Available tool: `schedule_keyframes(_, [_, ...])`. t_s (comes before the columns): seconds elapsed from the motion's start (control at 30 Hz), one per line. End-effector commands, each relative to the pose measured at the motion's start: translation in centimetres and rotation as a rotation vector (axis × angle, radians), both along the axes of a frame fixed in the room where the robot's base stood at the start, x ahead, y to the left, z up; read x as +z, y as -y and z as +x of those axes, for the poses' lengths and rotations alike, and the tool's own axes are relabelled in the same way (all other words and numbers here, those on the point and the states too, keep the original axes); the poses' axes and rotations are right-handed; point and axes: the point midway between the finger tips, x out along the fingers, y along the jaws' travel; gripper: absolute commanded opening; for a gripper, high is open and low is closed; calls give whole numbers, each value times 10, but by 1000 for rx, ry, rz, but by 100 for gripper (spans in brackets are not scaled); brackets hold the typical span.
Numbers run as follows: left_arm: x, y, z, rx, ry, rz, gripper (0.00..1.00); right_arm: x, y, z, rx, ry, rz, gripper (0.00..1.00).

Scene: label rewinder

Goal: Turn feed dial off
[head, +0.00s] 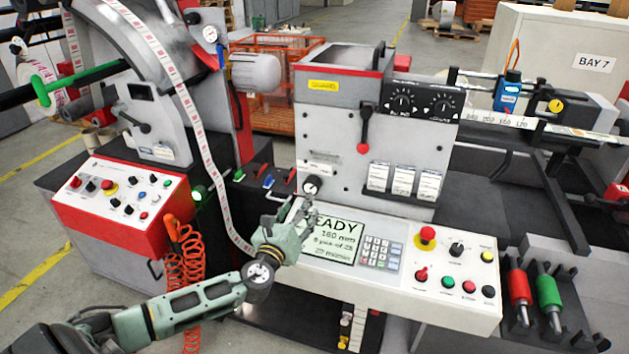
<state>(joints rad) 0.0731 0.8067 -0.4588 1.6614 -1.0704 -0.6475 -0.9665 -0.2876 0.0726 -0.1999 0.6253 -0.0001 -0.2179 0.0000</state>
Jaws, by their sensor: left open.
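My left gripper (303,208) reaches in from the lower left and is open. Its fingertips are just below a small black knob (312,185) on the lower left of the grey machine front. I cannot tell whether they touch it. The label above this knob is too small to read. Two larger black dials, a left one (402,102) and a right one (442,105), sit on a dark panel at the upper right of the machine. Another black knob (456,249) is on the white control panel. No readable label shows which one is the feed dial. My right gripper is not in view.
The white control panel (415,300) has a display (345,240), keypad and coloured buttons, right beside my left gripper. A red-handled lever (364,122) sticks out above. A label strip (205,155) hangs left of the gripper. Red and green rollers stand at the right.

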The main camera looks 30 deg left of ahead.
Motion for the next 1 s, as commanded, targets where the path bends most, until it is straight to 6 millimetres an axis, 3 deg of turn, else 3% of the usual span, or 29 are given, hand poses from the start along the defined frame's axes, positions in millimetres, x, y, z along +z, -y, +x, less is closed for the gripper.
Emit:
schedule_keyframes(0.23, [1, -4, 13, 3, 1, -1, 51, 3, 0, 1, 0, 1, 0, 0])
schedule_keyframes(0.57, [0, -15, 60, 3, 1, -2, 51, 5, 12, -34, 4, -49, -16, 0])
schedule_keyframes(0.73, [-1, -18, 72, 2, -1, -1, 51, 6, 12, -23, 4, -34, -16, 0])
schedule_keyframes(0.9, [-1, -19, 76, 1, -1, -2, 51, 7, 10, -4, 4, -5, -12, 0])
schedule_keyframes(1.0, [-1, -19, 76, 1, -1, -2, 51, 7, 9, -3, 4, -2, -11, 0])
